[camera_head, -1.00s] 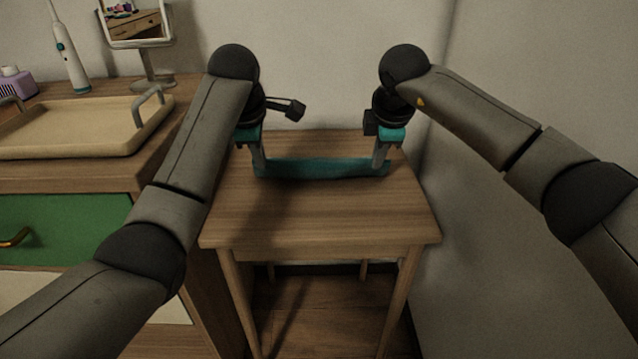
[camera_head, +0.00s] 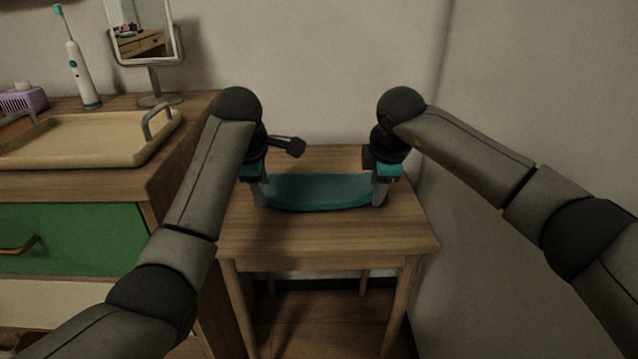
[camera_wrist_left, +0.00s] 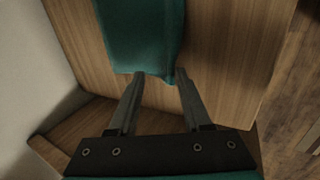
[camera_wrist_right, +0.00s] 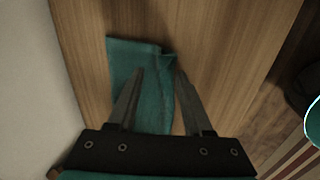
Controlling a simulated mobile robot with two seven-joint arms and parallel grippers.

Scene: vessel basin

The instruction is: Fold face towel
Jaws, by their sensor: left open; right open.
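The teal face towel (camera_head: 320,190) lies as a folded strip across the small wooden table (camera_head: 320,235). My left gripper (camera_head: 264,196) is at its left end, open, with the fingertips at the towel's edge; the left wrist view shows the towel (camera_wrist_left: 140,35) just past the fingers (camera_wrist_left: 160,75). My right gripper (camera_head: 380,195) is open at the right end; in the right wrist view its fingers (camera_wrist_right: 160,72) are over the towel's end (camera_wrist_right: 152,95). Part of each towel end is hidden by the fingers.
A dresser with a green drawer (camera_head: 75,240) stands left, close to my left arm. It bears a beige tray (camera_head: 90,140), a mirror (camera_head: 145,40) and an electric toothbrush (camera_head: 82,75). A wall (camera_head: 540,100) is behind and right. The table's front part is clear.

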